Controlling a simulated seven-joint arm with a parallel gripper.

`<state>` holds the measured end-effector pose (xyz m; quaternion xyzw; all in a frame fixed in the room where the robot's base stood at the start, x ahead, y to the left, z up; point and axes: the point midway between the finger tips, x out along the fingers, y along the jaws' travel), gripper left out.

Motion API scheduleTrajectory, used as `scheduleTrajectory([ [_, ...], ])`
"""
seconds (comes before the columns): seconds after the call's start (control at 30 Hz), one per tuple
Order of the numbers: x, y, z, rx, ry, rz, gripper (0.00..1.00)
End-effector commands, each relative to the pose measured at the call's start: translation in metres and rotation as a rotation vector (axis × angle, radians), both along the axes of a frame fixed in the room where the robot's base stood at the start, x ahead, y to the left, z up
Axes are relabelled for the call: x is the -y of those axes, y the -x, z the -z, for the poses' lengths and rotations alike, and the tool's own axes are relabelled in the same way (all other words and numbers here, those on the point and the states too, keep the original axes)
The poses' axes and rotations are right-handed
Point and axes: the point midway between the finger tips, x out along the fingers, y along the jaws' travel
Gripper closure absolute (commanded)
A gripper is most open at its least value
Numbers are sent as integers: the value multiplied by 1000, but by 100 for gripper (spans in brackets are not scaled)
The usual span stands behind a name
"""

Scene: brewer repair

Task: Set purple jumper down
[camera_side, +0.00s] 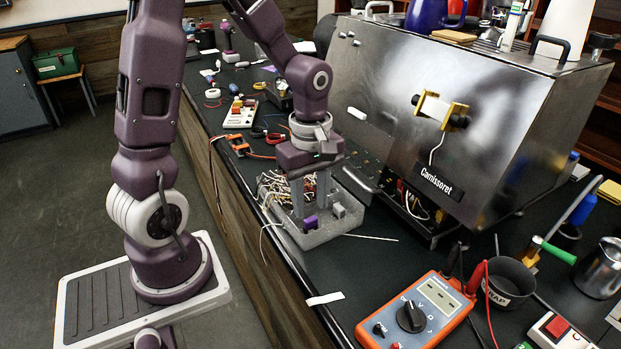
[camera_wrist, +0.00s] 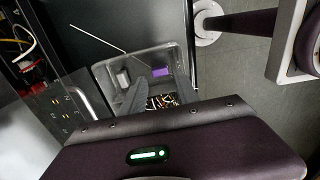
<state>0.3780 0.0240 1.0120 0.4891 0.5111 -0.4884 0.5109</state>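The purple jumper (camera_side: 310,222) is a small block low in the grey tray (camera_side: 338,232), at its near side. It also shows in the wrist view (camera_wrist: 160,71), towards the tray's right side. My gripper (camera_side: 311,211) points down into the tray. Its two fingers stand apart with a visible gap between them, and the jumper is close by their tips. The side view does not show clearly whether a fingertip touches the jumper. In the wrist view a grey finger shape lies left of the jumper.
A pale grey block (camera_side: 338,210) lies in the tray beside the jumper. Many pale wires (camera_side: 275,188) fill the tray's far left part. The steel brewer (camera_side: 450,100) stands close on the right. An orange multimeter (camera_side: 415,312) lies in front. The counter's edge runs along the left.

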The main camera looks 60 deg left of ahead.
Motion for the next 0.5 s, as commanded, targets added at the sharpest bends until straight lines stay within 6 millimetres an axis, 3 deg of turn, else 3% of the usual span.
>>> scheduleTrajectory([
  [0.2,0,-1,-51,6,-1,-1,63],
  [0.37,1,0,-70,5,-1,8,63],
  [0.43,6,6,-81,28,-16,94,63],
  [0.5,19,20,-99,86,-57,303,63],
])
